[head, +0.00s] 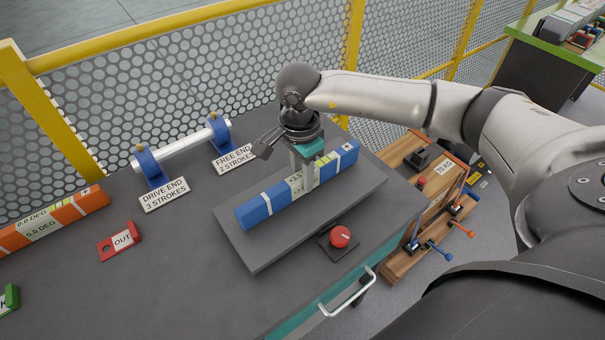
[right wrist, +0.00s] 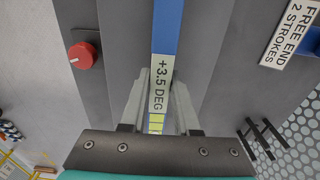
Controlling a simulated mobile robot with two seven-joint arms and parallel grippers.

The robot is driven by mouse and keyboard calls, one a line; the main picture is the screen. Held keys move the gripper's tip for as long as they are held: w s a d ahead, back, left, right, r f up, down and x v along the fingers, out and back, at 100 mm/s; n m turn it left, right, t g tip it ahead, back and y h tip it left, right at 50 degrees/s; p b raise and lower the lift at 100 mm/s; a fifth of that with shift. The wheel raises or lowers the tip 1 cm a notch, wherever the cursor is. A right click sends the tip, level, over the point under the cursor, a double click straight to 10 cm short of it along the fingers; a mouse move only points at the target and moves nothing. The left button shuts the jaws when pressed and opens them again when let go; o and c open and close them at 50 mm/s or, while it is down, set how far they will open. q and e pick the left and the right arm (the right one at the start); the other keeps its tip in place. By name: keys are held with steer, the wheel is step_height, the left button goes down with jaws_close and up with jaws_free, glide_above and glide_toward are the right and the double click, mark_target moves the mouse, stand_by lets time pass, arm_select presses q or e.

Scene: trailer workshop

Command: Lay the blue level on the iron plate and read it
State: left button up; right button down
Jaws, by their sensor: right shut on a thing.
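The blue level (head: 265,207) lies along the grey iron plate (head: 262,248), running from lower left to upper right in the head view. My right gripper (head: 303,183) comes down from above and is shut on the level near its middle. In the right wrist view, its two fingers (right wrist: 161,90) stand either side of the level (right wrist: 166,35), whose label reads +3.5 DEG. The level appears to rest on the plate; any small gap under it cannot be told. My left gripper is not in view.
An orange level (head: 45,222) reading 0.0 DEG, a red OUT tag (head: 120,240) and a shaft on blue supports (head: 185,146) with DRIVE END and FREE END labels stand left of the plate. A red knob (head: 340,237) sits at its front edge. Yellow-framed mesh fencing (head: 200,60) runs behind.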

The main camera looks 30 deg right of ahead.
steer(key=shift+f+b, duration=0.35)
steer(key=shift+f, duration=0.05)
steer(key=c, duration=0.6)
jaws_free()
steer(key=shift+o, duration=0.2)
